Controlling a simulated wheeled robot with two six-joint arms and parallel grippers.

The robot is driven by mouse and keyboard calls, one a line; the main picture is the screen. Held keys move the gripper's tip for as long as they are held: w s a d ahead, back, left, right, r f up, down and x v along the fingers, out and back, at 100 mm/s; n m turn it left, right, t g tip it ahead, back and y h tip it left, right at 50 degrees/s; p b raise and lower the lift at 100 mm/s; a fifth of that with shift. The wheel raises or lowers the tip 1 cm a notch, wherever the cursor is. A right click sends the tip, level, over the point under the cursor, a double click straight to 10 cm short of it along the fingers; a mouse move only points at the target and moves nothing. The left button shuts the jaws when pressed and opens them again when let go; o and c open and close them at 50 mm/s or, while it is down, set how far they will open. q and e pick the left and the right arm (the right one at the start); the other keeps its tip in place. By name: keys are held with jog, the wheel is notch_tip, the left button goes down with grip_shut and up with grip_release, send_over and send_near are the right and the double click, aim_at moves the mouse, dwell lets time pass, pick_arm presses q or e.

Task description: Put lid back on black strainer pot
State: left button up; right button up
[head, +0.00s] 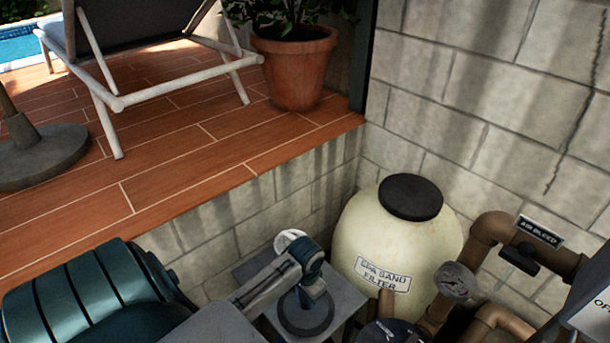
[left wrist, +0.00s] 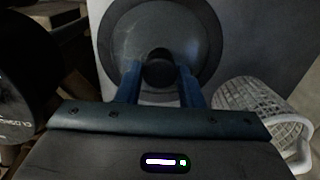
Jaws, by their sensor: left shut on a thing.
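The round dark grey lid (head: 306,322) lies on a small grey table (head: 346,294), seemingly flat on it. My left gripper (head: 313,290) is above the lid, shut on its knob. In the left wrist view the black knob (left wrist: 158,72) sits between the blue fingers (left wrist: 158,85), with the lid's disc (left wrist: 135,35) beyond. The black strainer pot (head: 392,333) is at the bottom edge of the head view, right of the table, and only partly in frame. A black round part with lettering (left wrist: 30,95) shows at the left of the left wrist view. My right gripper is not in view.
A cream sand filter (head: 400,240) stands behind the table. Brown pipes with a gauge (head: 453,282) are at right, a dark green ribbed unit (head: 85,300) at left.

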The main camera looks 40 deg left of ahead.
pick_arm(q)
jog(key=shift+r, duration=2.05)
